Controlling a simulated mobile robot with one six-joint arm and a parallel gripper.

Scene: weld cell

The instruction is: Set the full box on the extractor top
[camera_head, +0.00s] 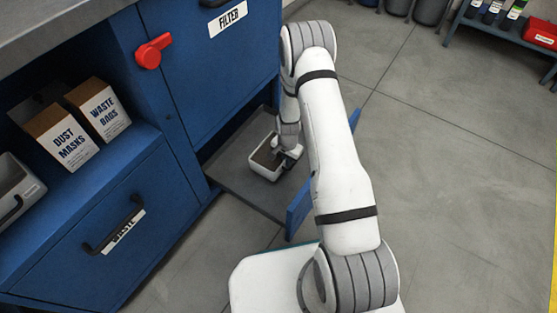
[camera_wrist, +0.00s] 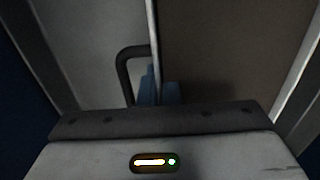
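The full box (camera_head: 256,171) is a small pale open box filled with brown material. It is on the dark floor of the pulled-out filter drawer (camera_head: 232,186) in the head view. My gripper (camera_head: 287,153) reaches down at the box's right-hand rim. In the wrist view the brown fill (camera_wrist: 215,50) is on the right of a thin pale wall, and a black handle (camera_wrist: 124,70) is on the left. My blue fingertips (camera_wrist: 160,92) are close together at that wall and appear shut on it. The extractor top (camera_head: 65,20) is the grey surface at upper left.
The blue cabinet has a FILTER panel (camera_head: 228,22) and a red lever (camera_head: 152,51). Its open shelf holds DUST MASKS (camera_head: 62,138) and WASTE BAGS (camera_head: 99,110) cartons and a grey bin (camera_head: 18,190). The WASTE drawer (camera_head: 120,235) is shut.

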